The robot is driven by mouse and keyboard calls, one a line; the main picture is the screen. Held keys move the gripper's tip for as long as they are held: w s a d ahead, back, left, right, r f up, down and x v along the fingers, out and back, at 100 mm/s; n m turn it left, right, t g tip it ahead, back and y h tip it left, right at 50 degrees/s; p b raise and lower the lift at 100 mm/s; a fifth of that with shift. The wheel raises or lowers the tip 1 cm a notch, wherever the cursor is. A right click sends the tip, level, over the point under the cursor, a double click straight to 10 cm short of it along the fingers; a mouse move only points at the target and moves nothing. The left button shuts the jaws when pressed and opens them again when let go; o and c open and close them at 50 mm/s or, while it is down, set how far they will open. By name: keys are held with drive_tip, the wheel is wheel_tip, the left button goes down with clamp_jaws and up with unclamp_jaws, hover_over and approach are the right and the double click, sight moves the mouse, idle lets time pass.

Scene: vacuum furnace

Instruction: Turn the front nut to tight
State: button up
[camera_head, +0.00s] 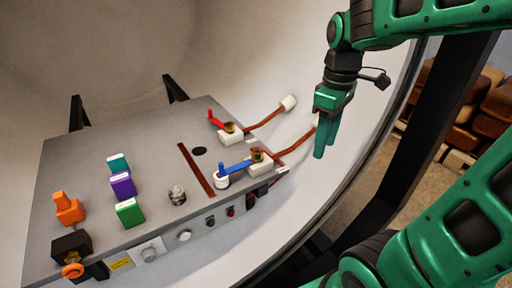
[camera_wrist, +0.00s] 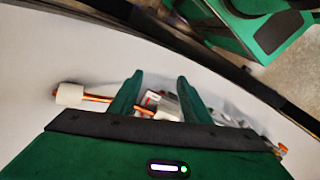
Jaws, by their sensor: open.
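The front nut (camera_head: 257,156) is brass-coloured and sits on a white block at the right edge of the grey panel. A blue handle (camera_head: 237,167) reaches left from it, its upturned end by a small white cylinder (camera_head: 222,181). A second brass nut (camera_head: 230,128) with a red handle (camera_head: 216,119) is behind it. My gripper (camera_head: 325,148) is open and empty, pointing down, to the right of the front nut and apart from it. In the wrist view its fingers (camera_wrist: 158,92) are spread, with panel parts blurred and partly hidden behind them.
Copper rods (camera_head: 296,144) run from both blocks towards the curved white wall (camera_head: 345,165). The grey panel (camera_head: 150,165) also carries purple (camera_head: 122,186), green (camera_head: 130,213) and teal (camera_head: 118,163) blocks, and an orange piece (camera_head: 68,208). A dark slot-like strip (camera_head: 196,170) lies left of the handles.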

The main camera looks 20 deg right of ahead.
drive_tip(key=w+a+r+n, duration=0.2)
drive_tip(key=w+a+n, duration=0.4)
drive_tip(key=w+n, duration=0.2)
drive_tip(key=n, duration=0.6)
hover_over(257, 150)
wheel_tip(257, 150, down, 10)
drive_tip(key=shift+f, duration=0.1)
drive_tip(key=shift+c, duration=0.4)
drive_tip(key=shift+s, duration=0.1)
drive_tip(key=c, duration=1)
drive_tip(key=shift+o, duration=0.2)
drive_tip(key=shift+d, duration=0.15)
